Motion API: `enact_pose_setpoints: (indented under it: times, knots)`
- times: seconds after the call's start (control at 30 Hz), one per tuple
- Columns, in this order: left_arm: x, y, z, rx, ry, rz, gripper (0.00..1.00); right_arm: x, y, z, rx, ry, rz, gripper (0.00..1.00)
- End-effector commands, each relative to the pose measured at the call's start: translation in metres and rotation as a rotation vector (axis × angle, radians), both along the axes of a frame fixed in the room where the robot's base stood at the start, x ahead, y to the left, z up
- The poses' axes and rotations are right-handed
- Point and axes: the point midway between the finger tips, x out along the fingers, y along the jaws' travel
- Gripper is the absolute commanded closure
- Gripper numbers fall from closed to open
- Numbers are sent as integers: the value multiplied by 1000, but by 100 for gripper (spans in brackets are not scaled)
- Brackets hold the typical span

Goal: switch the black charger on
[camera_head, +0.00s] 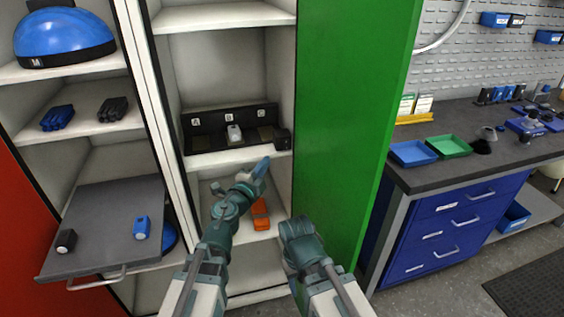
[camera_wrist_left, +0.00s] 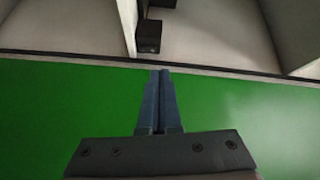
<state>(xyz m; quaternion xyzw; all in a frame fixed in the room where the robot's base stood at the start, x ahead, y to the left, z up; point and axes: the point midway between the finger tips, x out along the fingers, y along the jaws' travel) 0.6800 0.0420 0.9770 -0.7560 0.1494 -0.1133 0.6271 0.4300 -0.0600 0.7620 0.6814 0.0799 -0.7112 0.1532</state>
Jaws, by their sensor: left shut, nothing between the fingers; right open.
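The black charger (camera_head: 207,137) is a long dark unit with several labelled bays on the middle shelf of the open cabinet. A light grey battery-like block (camera_head: 234,133) stands in its middle bay. A small black box (camera_head: 283,139) sits at its right end and shows above the fingertips in the left wrist view (camera_wrist_left: 148,37). My left gripper (camera_head: 263,165) is shut and empty, just in front of the shelf edge, below and left of that box and apart from it. My right gripper (camera_head: 298,232) is lower, in front of the cabinet; its fingers are mostly hidden.
The green door (camera_head: 350,130) stands open close to the right of my left gripper. An orange object (camera_head: 260,214) lies on the shelf below. A pulled-out grey tray (camera_head: 105,225) at left holds a black and a blue block. A workbench (camera_head: 475,150) stands at right.

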Motion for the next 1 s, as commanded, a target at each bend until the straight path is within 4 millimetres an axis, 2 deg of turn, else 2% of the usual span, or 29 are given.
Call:
enact_pose_setpoints:
  times: [0.03,0.23,0.73,1.0]
  knots:
    - [-2,-5,-9,31,2,-40,100,0,0,-6,0,0,0,50]
    - [-11,-19,-24,111,15,-139,100,0,0,-11,0,0,0,50]
    - [-11,-21,-26,123,18,-155,100,0,0,-11,0,0,0,50]
    - [3,-23,-29,123,19,-154,100,0,0,-13,0,0,0,50]
